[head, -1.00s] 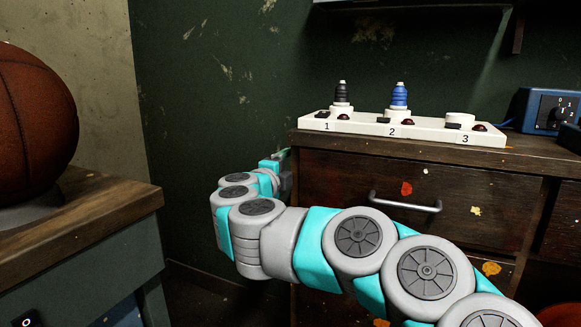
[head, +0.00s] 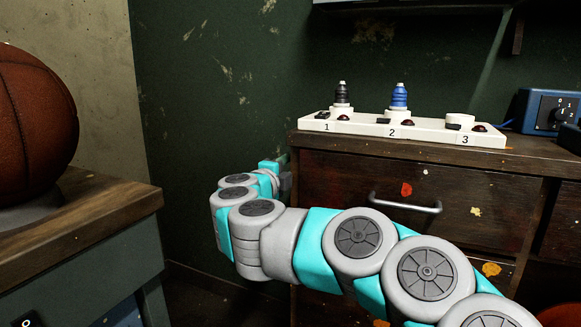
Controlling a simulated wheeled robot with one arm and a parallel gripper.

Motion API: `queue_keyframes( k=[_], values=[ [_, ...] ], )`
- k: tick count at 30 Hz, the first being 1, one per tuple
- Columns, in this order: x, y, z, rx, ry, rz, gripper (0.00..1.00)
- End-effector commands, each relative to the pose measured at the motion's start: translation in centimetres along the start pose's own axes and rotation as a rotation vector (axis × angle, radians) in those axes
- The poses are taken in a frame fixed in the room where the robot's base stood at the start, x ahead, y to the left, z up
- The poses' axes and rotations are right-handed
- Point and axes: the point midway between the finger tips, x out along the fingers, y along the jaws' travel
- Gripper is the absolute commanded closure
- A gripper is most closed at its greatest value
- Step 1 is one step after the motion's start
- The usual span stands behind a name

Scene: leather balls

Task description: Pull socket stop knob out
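A white socket strip (head: 365,126) with sockets numbered 1, 2 and 3 lies on top of the wooden cabinet. A black plug (head: 342,95) stands in socket 1 and a blue plug (head: 400,97) in socket 2; socket 3 (head: 460,119) is empty. Small dark red knobs (head: 420,121) sit beside the sockets; I cannot tell which part is the stop knob. My gripper (head: 285,176) is low beside the cabinet's left front corner, below the strip and apart from it. Its fingers are small, dark and partly hidden, so their opening is unclear.
The wooden cabinet (head: 330,178) has a drawer with a metal handle (head: 405,203). A blue box with a dial (head: 545,112) stands at the right. A basketball (head: 35,120) rests on a table (head: 90,215) at the left. A gap separates table and cabinet.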

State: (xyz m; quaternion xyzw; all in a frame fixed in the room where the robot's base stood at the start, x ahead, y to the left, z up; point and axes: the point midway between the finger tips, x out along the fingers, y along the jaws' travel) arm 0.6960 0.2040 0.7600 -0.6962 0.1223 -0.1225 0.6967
Motion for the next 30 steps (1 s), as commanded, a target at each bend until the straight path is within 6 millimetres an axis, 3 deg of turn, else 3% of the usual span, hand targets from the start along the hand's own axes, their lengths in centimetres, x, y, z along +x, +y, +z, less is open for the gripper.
queue_keyframes(
  k=[23,30],
  values=[
    [-0.01,0.03,0.04,0.0,-0.001,0.001,1.0],
    [0.03,-0.36,0.94,-0.003,0.0,0.0,1.0]
  ],
)
